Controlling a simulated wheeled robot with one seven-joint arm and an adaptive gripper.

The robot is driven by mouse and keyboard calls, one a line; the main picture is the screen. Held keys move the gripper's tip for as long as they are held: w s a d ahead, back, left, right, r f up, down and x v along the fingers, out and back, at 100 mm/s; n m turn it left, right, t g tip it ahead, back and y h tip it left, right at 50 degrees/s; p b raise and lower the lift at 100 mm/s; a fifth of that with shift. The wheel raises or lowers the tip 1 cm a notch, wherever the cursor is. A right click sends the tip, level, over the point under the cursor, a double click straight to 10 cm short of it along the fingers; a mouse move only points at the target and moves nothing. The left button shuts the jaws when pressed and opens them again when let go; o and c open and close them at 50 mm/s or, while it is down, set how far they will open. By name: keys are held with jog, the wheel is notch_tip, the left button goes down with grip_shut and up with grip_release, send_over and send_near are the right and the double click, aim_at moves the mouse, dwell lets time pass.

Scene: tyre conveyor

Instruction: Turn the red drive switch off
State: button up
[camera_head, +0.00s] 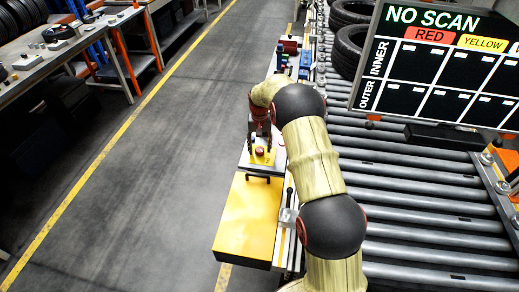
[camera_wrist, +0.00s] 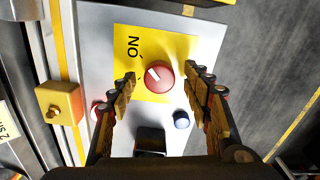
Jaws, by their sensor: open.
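The red drive switch (camera_wrist: 159,76) is a round red knob with a white pointer mark, set on a yellow label (camera_wrist: 130,45) on a light grey panel (camera_wrist: 205,45). The lettering appears upside down in the wrist view and seems to read "ON"; the white mark slants toward that side. My gripper (camera_wrist: 161,82) is open, one finger on each side of the knob, with visible gaps. I cannot tell the fingertips' height over it. In the head view the red switch (camera_head: 260,151) shows just below my gripper (camera_head: 262,140).
A blue button (camera_wrist: 181,120) and a black part (camera_wrist: 150,142) sit near the fingers; a red button (camera_wrist: 96,109) is partly hidden by the left finger. A yellow box (camera_wrist: 60,102) is at left. The roller conveyor (camera_head: 420,190) and "NO SCAN" screen (camera_head: 440,60) lie right; clear floor left.

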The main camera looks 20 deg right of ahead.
jog(key=shift+f, duration=0.1)
jog(key=shift+c, duration=1.2)
jog(key=c, duration=0.9)
